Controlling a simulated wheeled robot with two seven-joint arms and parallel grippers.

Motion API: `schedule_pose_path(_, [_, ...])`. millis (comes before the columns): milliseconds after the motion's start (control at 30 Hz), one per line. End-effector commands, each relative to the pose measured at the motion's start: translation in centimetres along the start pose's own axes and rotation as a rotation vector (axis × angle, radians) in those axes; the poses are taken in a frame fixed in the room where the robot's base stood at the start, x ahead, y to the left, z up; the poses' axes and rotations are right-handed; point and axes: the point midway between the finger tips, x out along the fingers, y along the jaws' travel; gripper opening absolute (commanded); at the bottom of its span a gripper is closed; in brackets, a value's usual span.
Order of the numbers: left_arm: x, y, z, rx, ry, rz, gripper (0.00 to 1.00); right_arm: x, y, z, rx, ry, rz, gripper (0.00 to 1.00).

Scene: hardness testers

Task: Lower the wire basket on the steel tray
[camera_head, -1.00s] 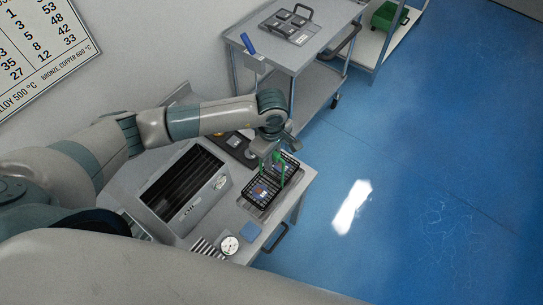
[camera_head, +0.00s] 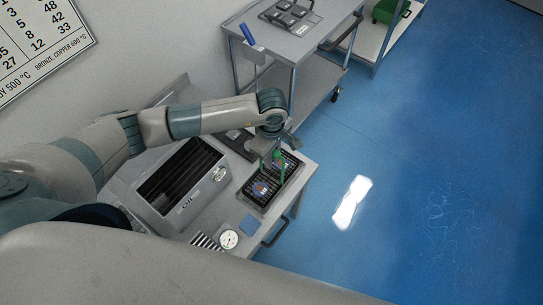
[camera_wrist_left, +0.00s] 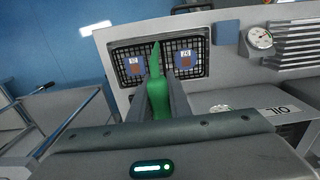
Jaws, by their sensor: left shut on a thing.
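The black wire basket (camera_head: 265,190) has a green handle (camera_head: 280,160) and holds small items with blue labels. It is over the steel tray (camera_head: 250,207) at the right end of the bench, low and roughly level; I cannot tell whether it touches the tray. The tray is mostly hidden under it. My left gripper (camera_head: 272,155) is above the basket, shut on the green handle. In the left wrist view its fingers (camera_wrist_left: 159,100) flank the handle (camera_wrist_left: 157,90), with the basket (camera_wrist_left: 190,47) beyond. My right gripper is not in view.
An open oil bath (camera_head: 180,180) marked OIL stands left of the basket. A round dial (camera_head: 229,239) and a blue block (camera_head: 249,224) are near the bench's front edge. A steel cart (camera_head: 285,45) stands behind. The blue floor at right is clear.

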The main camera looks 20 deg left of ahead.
Motion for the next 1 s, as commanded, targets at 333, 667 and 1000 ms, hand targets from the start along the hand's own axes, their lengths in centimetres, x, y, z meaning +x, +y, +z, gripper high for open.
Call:
schedule_pose_path(333, [0.33,0.11,0.0,0.0,0.0,0.003,0.0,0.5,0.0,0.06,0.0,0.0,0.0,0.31])
schedule_pose_path(667, [0.56,0.11,0.0,0.0,0.0,0.003,0.31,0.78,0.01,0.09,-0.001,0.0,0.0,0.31])
schedule_pose_path(1000, [0.78,-0.06,0.0,0.0,0.0,-0.002,0.39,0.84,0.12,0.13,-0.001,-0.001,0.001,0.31])
